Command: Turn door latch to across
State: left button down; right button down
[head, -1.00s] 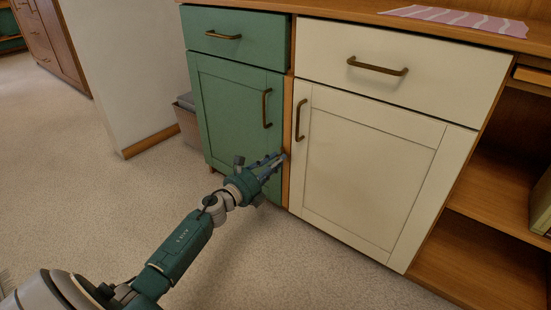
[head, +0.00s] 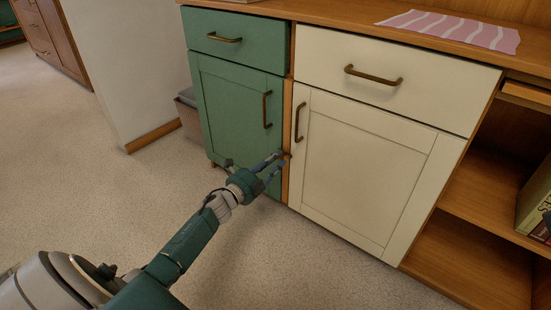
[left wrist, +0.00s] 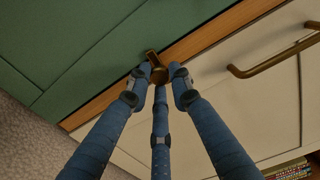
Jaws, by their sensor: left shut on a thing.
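The small brass door latch (left wrist: 155,68) sits on the wooden strip (left wrist: 185,48) between the green door (head: 238,115) and the cream door (head: 365,175). In the left wrist view its visible end points toward the green door, roughly across the strip; the rest is partly hidden by my fingers. In the head view the latch (head: 287,154) is a tiny brass spot at my fingertips. My left gripper (head: 279,162) is shut on the latch, with its blue fingers around it, as the left wrist view also shows (left wrist: 160,72). My right gripper is not in view.
Brass handles stand out from the green door (head: 266,109) and the cream door (head: 299,122), close to my left gripper. Drawers are above both doors. An open shelf (head: 490,215) is at the right. The floor (head: 270,250) in front is clear.

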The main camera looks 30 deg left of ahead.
pick_arm(q)
jog(key=shift+w+a+r+n, duration=0.1)
jog(key=shift+a+r+n, duration=0.1)
jog(key=shift+a+n, duration=0.3)
jog(key=c, duration=1.6)
grip_release()
jog(key=shift+o, duration=0.2)
jog(key=shift+d+f, duration=0.15)
jog(key=s, duration=1.2)
jog(key=shift+a, duration=0.45)
